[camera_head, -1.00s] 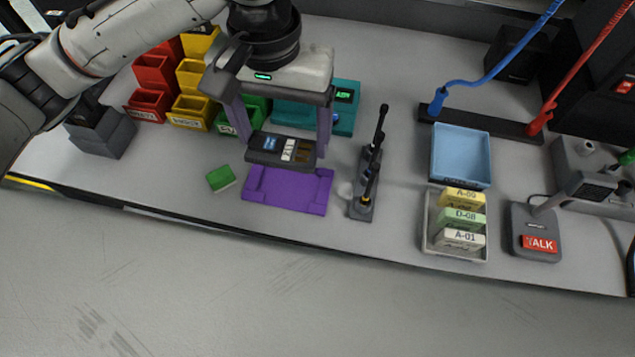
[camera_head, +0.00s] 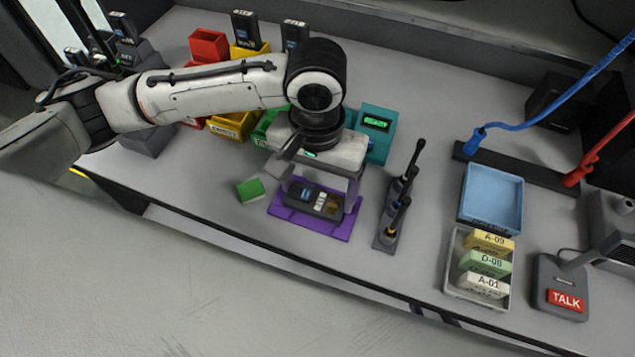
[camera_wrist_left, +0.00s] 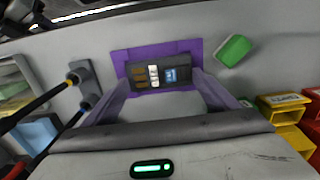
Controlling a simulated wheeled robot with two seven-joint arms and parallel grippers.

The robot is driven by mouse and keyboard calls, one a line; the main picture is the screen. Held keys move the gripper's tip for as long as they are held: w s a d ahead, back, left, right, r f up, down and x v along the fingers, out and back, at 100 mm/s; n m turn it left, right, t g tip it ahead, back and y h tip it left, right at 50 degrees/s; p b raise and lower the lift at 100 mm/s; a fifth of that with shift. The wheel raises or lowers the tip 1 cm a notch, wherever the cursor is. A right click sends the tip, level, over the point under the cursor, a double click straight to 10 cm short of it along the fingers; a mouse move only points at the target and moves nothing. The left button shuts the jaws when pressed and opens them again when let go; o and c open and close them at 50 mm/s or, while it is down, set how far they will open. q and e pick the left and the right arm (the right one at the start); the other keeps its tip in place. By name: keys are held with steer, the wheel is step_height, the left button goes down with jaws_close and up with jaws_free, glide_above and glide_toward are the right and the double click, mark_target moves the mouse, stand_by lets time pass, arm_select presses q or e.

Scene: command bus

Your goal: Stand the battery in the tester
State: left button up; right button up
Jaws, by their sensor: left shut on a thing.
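The battery (camera_head: 313,199) is a flat dark block with a blue label, a white label and copper contacts. It lies flat, long side across, between the fingers of my left gripper (camera_head: 318,194), which is shut on it. It is at or just over the purple tray (camera_head: 329,229); I cannot tell if it touches. The left wrist view also shows the battery (camera_wrist_left: 160,74) between the fingers, with the purple tray (camera_wrist_left: 124,57) around it. A teal box with a lit green display (camera_head: 376,123), apparently the tester, stands behind my gripper, partly hidden. My right gripper is out of view.
A green block (camera_head: 250,190) lies left of the tray. A rack with dark upright tools (camera_head: 388,225) stands right of it. Red and yellow bins (camera_head: 230,126) and other dark batteries (camera_head: 245,28) are behind. A blue tray (camera_head: 491,194) and card box (camera_head: 452,275) stand right.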

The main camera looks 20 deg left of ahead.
arm_select(q)
steer(key=shift+f, duration=0.1)
steer(key=shift+f, duration=0.2)
steer(key=o, duration=1.1)
